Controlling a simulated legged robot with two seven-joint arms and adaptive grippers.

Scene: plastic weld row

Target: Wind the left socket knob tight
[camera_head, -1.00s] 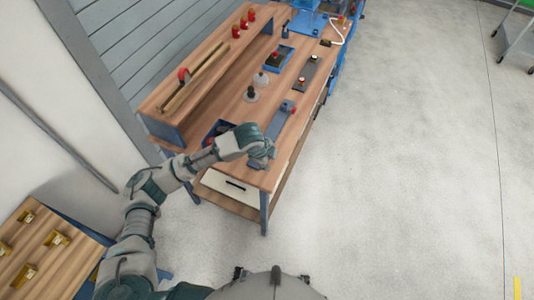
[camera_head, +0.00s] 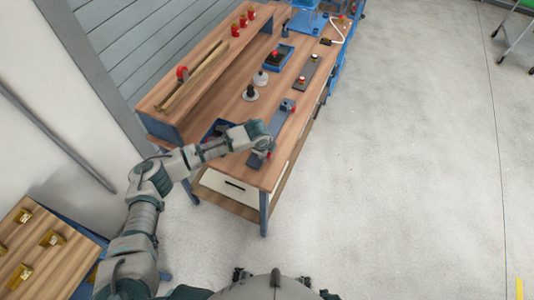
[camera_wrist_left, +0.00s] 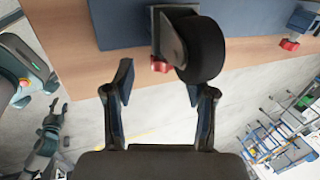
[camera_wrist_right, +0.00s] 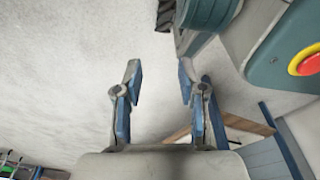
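A blue-grey plate (camera_head: 283,121) lies along the bench's front edge. In the left wrist view its near end carries a metal bracket with a black wheel (camera_wrist_left: 206,48) and a red knob (camera_wrist_left: 161,65). A second red knob (camera_wrist_left: 289,44) sits at a blue block (camera_wrist_left: 303,19) farther along the plate. The frames do not settle which knob is the left socket's. My left gripper (camera_wrist_left: 160,90) is open, fingers apart, with the nearer red knob just beyond the fingertips and not visibly touched. My right gripper (camera_wrist_right: 160,75) is open and empty, away from the bench.
The wooden bench (camera_head: 225,98) also holds a black-knobbed stand (camera_head: 250,93), a blue tray (camera_head: 277,55), a dark plate (camera_head: 308,72) and a raised shelf with red items. A side table (camera_head: 40,265) with yellow pieces stands at lower left.

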